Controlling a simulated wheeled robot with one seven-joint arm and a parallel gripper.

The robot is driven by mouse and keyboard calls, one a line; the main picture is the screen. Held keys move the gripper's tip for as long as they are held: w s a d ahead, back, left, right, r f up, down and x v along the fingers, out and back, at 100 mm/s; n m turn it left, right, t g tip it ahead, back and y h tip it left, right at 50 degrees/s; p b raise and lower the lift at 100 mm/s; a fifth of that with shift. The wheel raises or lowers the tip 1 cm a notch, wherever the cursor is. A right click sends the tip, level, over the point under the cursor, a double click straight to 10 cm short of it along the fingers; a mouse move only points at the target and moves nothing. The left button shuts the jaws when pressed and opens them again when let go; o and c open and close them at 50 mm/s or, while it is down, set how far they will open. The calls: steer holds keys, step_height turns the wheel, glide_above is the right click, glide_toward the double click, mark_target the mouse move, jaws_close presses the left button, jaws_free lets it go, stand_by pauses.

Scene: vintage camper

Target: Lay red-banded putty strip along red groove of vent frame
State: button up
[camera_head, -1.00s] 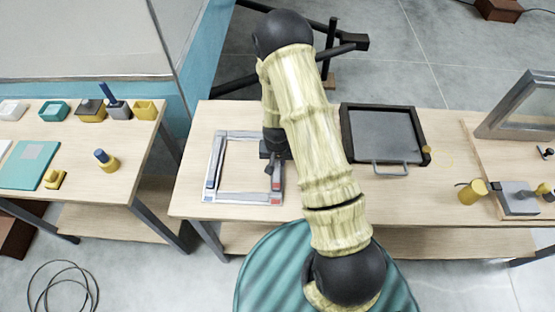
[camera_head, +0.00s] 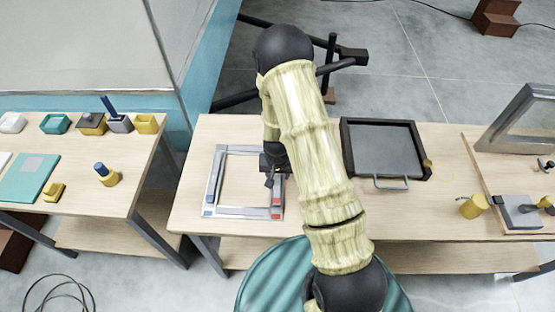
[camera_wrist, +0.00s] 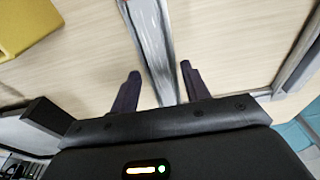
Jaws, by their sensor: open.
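The vent frame (camera_head: 215,188) is a grey square frame lying on the middle table, with blue marks on its left side and red marks (camera_head: 277,201) on its right side. My gripper (camera_head: 270,180) is low over the right side of the frame, partly hidden by my arm. In the wrist view my gripper (camera_wrist: 160,84) is open, its two dark fingers on either side of a long grey bar (camera_wrist: 150,38). I cannot tell the putty strip from the frame's right bar, or whether the fingers touch it.
A black tray (camera_head: 347,160) with a handle sits right of my arm. A yellow cylinder (camera_head: 473,207) and a grey-topped block (camera_head: 520,212) stand farther right. The left table holds small coloured containers (camera_head: 55,124) and a teal board (camera_head: 22,185). Bare wood lies around the frame.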

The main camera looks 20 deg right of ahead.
step_height(320, 180, up, 16)
steer(key=s+b, duration=0.1)
steer(key=s, duration=0.1)
steer(key=shift+s+a+r, duration=0.2)
steer(key=shift+a, duration=0.15)
stand_by(0.5)
steer(key=s+r+n, duration=0.3)
steer(key=s+r, duration=0.5)
steer(key=s, duration=0.3)
steer(key=shift+s+d+n+t+y, duration=0.25)
steer(key=shift+d+n+t+y, duration=0.05)
steer(key=shift+d+t, duration=0.15)
